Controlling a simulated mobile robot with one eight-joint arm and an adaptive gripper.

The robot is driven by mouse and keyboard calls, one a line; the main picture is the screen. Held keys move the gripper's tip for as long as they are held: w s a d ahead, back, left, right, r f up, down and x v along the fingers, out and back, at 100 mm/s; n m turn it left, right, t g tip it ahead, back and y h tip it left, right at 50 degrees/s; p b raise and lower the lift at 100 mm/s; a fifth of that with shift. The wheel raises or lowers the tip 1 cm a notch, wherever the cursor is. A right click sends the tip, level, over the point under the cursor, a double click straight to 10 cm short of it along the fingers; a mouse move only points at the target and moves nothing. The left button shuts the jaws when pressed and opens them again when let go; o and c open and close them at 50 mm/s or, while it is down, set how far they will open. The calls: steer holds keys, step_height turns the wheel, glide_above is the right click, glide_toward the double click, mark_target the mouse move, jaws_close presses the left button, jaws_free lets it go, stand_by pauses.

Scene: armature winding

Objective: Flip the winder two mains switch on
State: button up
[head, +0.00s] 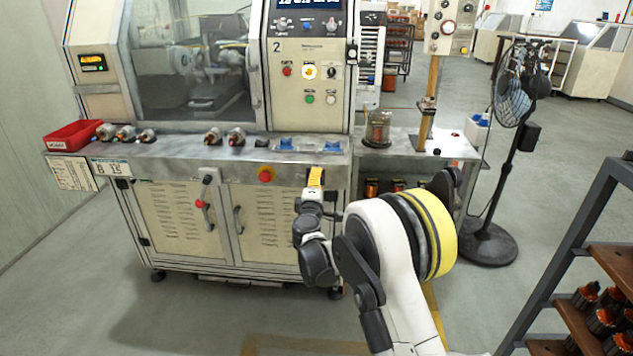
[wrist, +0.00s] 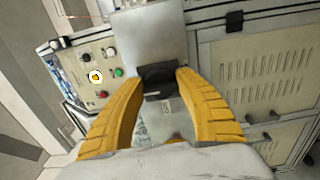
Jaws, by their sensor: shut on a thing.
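Winder two is the cream machine marked 2, with its control panel (head: 308,75) facing me in the head view. The panel has a lit yellow button (head: 310,72), a black rotary knob (head: 331,72) and several other buttons. My gripper (head: 315,178) is at the right end of the machine's front, near the worktop edge and below the panel. In the wrist view, its yellow fingers (wrist: 160,84) are closed around a dark block-like part (wrist: 158,76) by a grey plate. I cannot tell whether this part is the mains switch. The panel also shows at left there (wrist: 95,75).
A red emergency button (head: 266,174) and a red-ended lever (head: 202,204) are on the cabinet front. A red bin (head: 73,135) and several small parts lie on the worktop (head: 180,150). A fan (head: 512,95) and a dark rack (head: 580,225) stand at right.

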steer(key=o, duration=1.2)
steer(key=s, duration=1.2)
steer(key=shift+a, duration=0.2)
steer(key=shift+d+r, duration=0.1)
